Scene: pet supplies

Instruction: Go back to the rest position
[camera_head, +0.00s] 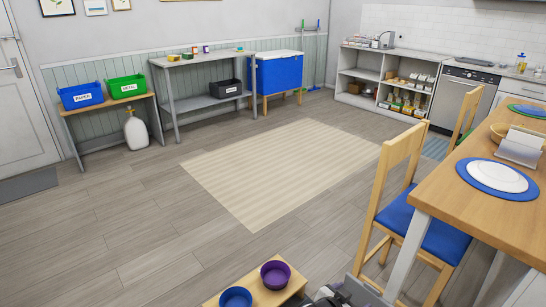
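My gripper cannot be made out. Grey and black parts (345,294) that look like my own arm show at the bottom edge, just right of a small wooden stand (266,297). A purple bowl (276,274) and a blue bowl (236,298) sit on that stand, and both look empty from here. The bottom edge of the picture cuts off the stand and the blue bowl. No fingertips are visible, so whether they hold anything is hidden.
A wooden table (500,212) and a chair (395,190) with a blue seat stand close on the right. A beige rug (285,170) lies on open floor ahead. Bins (82,96), shelves and a blue chest (278,72) line the far wall.

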